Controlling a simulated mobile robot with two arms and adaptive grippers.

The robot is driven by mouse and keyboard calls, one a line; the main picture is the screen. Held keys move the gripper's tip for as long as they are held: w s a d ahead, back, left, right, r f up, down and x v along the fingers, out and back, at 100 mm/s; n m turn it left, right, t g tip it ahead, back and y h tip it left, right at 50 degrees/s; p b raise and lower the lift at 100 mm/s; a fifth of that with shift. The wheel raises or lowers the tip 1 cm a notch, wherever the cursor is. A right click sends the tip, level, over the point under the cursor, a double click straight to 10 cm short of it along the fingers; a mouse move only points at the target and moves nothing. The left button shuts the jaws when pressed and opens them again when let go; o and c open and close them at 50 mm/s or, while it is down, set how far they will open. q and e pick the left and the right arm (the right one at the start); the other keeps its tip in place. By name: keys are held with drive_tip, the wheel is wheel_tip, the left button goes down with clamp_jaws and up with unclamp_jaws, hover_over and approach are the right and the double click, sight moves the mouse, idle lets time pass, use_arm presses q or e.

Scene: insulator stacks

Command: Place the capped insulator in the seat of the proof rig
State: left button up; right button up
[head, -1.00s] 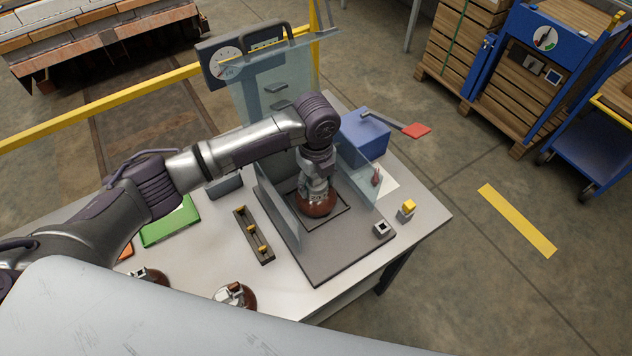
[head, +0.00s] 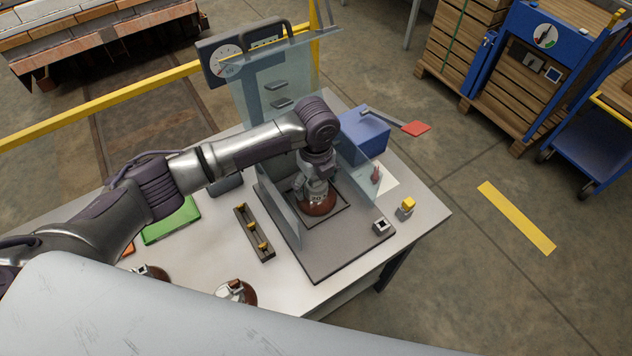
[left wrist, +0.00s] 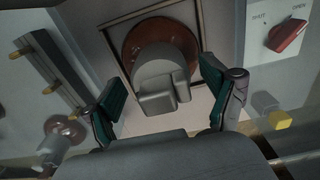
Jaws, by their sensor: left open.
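A brown insulator with a grey metal cap (head: 319,204) sits inside the dark square outline on the base plate of the proof rig (head: 318,259), between clear side panels. My left gripper (head: 314,186) is over it from above. In the left wrist view the insulator (left wrist: 160,38) and its grey cap (left wrist: 162,80) lie between the two green-padded fingers of the left gripper (left wrist: 165,92), which stand apart with gaps on both sides of the cap. The arm and gripper hide part of the insulator in the head view. My right gripper is not in view.
Two other brown insulators (head: 238,291) stand at the table's front edge, partly hidden. A dark rack with yellow pegs (head: 253,233) lies left of the rig. A blue box (head: 362,134) with a red-ended lever (head: 415,128) is behind right; a yellow-topped block (head: 407,204) is at right.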

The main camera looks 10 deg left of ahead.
use_arm(q)
wheel_tip(320, 180, up, 11)
drive_tip(key=shift+b, duration=0.75)
drive_tip(key=shift+r, duration=0.65)
